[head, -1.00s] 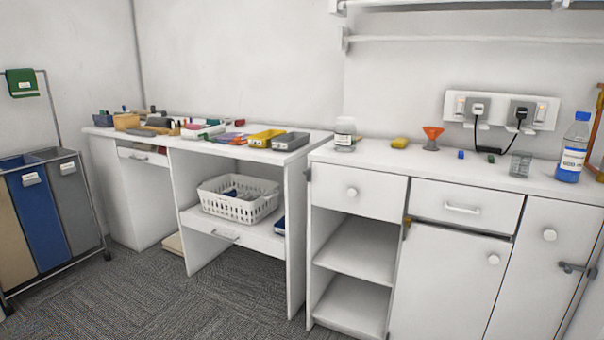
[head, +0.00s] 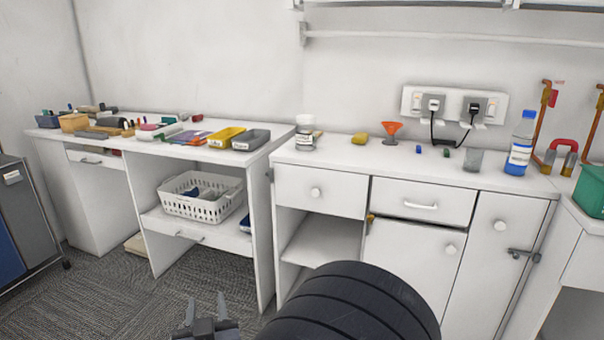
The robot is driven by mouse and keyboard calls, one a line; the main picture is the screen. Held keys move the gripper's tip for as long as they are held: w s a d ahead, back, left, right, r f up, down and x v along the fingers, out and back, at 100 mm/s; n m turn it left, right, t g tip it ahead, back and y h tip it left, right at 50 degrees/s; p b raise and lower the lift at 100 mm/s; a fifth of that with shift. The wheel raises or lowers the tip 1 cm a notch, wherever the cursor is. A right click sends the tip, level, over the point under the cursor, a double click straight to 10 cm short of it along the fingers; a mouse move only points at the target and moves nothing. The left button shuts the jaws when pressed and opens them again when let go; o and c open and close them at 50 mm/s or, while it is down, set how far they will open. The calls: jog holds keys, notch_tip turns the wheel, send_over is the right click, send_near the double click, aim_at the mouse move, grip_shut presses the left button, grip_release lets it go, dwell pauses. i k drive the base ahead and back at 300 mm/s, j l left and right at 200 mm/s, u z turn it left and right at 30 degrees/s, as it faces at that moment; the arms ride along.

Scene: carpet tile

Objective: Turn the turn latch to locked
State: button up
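A small brass piece (head: 370,218) shows at the top left corner of the middle door and is partly unclear. My gripper (head: 206,306) is at the bottom edge of the view, over the carpet, well left of the latch. Its two fingers are apart with nothing between them.
My black arm link covers the lower part of the middle door (head: 408,262). The counter holds a blue bottle (head: 519,147), an orange funnel (head: 391,130) and a jar (head: 305,134). A green container (head: 592,190) stands at the right edge. The carpet (head: 110,300) at left is open.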

aim_at(269, 172)
jog(key=i+j+z, duration=0.4)
jog(key=j+z, duration=0.2)
jog(key=i+j+z, duration=0.3)
jog(key=j+z, duration=0.25)
jog(key=i+j, duration=0.1)
jog(key=j, duration=0.35)
jog(key=i+j, duration=0.1)
jog(key=j, duration=0.35)
